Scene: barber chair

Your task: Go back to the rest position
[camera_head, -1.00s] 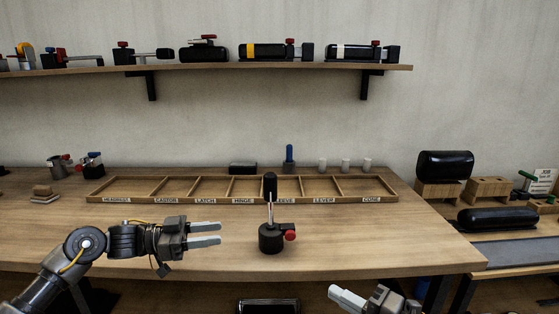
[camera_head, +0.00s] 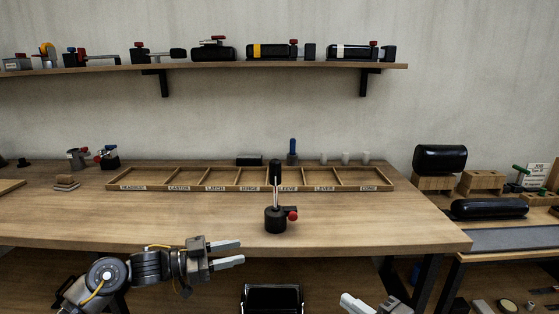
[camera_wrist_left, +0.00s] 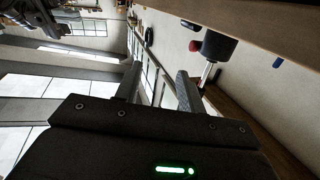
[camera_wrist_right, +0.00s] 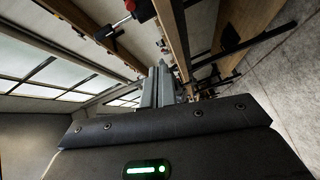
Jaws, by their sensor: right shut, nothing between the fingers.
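My left gripper (camera_head: 241,252) is in front of the table's front edge, lower left of the middle in the head view. Its two fingers are apart with nothing between them; they also show in the left wrist view (camera_wrist_left: 160,82). My right gripper (camera_head: 350,301) is at the bottom edge of the head view, partly cut off. Its fingers are together and empty in the right wrist view (camera_wrist_right: 157,78). Both grippers are apart from the table and its objects.
A wooden table (camera_head: 150,228) holds a labelled compartment tray (camera_head: 205,188) and a dark device with an upright lever and red knob (camera_head: 276,218). A side bench (camera_head: 500,240) stands at the right. A shelf (camera_head: 210,68) hangs above.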

